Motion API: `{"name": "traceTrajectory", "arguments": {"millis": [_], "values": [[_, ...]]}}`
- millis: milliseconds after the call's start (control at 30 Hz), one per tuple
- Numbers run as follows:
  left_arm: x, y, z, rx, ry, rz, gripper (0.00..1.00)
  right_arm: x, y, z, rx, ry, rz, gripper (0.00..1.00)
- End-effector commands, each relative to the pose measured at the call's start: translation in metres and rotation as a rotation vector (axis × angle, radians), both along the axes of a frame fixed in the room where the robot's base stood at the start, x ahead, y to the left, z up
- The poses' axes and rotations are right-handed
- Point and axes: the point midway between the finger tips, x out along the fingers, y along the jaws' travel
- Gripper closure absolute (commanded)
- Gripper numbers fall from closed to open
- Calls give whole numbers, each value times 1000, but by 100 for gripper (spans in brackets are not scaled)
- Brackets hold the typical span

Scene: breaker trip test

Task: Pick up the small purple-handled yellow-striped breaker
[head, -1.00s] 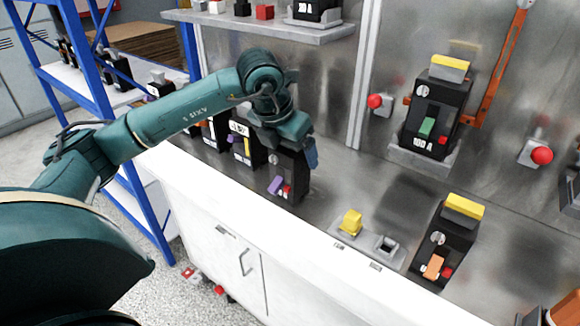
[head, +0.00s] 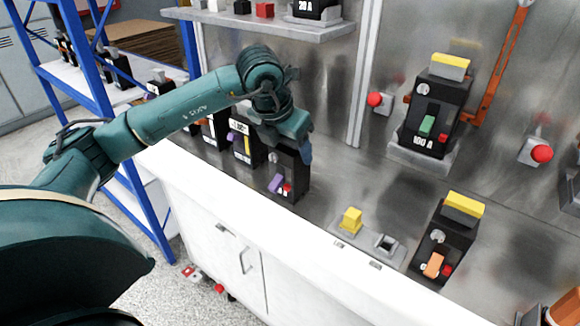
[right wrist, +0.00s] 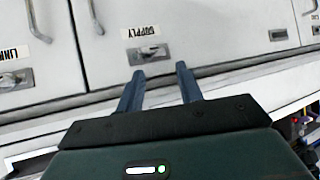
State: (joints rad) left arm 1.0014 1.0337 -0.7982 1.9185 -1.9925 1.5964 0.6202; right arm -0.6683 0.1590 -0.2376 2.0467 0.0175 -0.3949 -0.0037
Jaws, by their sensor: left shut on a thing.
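A small black breaker with a purple handle and a red button (head: 288,180) stands upright on the grey counter near its front edge. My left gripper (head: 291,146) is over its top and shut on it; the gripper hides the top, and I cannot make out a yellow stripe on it. Just left of it stands another black breaker with a yellow stripe and a purple handle (head: 243,148). My right gripper (right wrist: 160,72) shows in the right wrist view, open and empty, with its fingers apart in front of white cabinet fronts.
A panel with a yellow block and an empty socket (head: 388,243) lies right of the held breaker. An orange-handled breaker (head: 440,246) stands beyond it, and a green-handled 100 A breaker (head: 437,110) is behind. A shelf (head: 265,28) overhangs the back.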

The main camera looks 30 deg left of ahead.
Motion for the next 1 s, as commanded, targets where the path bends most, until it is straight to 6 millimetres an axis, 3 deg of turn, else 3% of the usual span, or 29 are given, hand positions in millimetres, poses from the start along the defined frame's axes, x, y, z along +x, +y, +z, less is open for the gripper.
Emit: {"name": "traceTrajectory", "arguments": {"millis": [167,467,567,1000], "values": [[0,0,0,0,-1,0,100,-2,0,-1,1,3,0,64],[1,0,5,-2,-7,1,100,-1,0,-1,0,2,0,64],[2,0,15,-1,-10,1,100,0,0,-2,1,0,-1,64],[1,0,91,-2,-8,1,100,7,3,4,8,-28,5,64]]}}
